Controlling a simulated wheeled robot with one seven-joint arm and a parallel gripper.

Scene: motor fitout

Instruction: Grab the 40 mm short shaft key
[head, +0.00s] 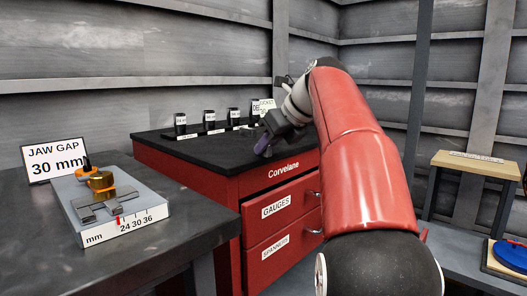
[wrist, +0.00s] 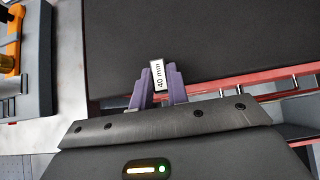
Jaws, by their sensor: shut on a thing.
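My gripper (head: 264,146) is over the dark top of the red Corvelane cabinet, near its front edge. In the wrist view my gripper (wrist: 159,82) has its two purple fingers shut on a small piece with a white label reading "40 mm", the 40 mm short shaft key (wrist: 158,77). Only its labelled face shows between the fingers; the rest is hidden. In the head view the key is too small to make out.
Several labelled black cylinders (head: 209,120) stand along the back of the cabinet top (head: 190,147). The drawers (head: 283,205) are shut. At left, a gauge fixture (head: 150,205) and a "JAW GAP 30 mm" sign (head: 55,160) stand on a grey bench. A wooden stand (head: 475,163) is at right.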

